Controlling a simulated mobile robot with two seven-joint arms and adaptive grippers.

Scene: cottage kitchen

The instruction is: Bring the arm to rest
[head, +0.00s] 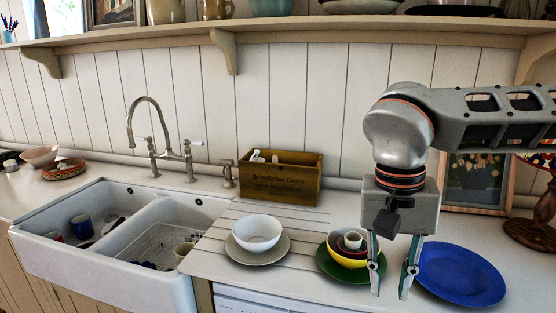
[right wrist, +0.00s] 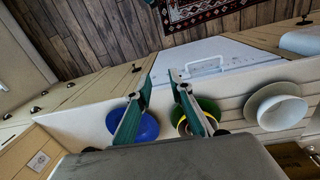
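My right gripper (head: 390,272) hangs downward over the counter, fingers apart with nothing between them. In the head view it is between the blue plate (head: 460,274) and the nested bowls (head: 347,245) on a dark green plate (head: 344,270); its left finger overlaps the green plate's edge. The right wrist view also shows the open fingers (right wrist: 159,87), with the blue plate (right wrist: 146,128) and the yellow bowl (right wrist: 184,125) behind them. My left gripper is in neither view.
A white bowl (head: 257,232) stands on a pale plate (head: 258,253) left of the nested bowls. A wooden crate (head: 281,177) stands at the wall. A double sink (head: 120,240) with dishes lies left. A picture frame (head: 473,181) stands behind my right arm. A shelf (head: 300,27) runs above.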

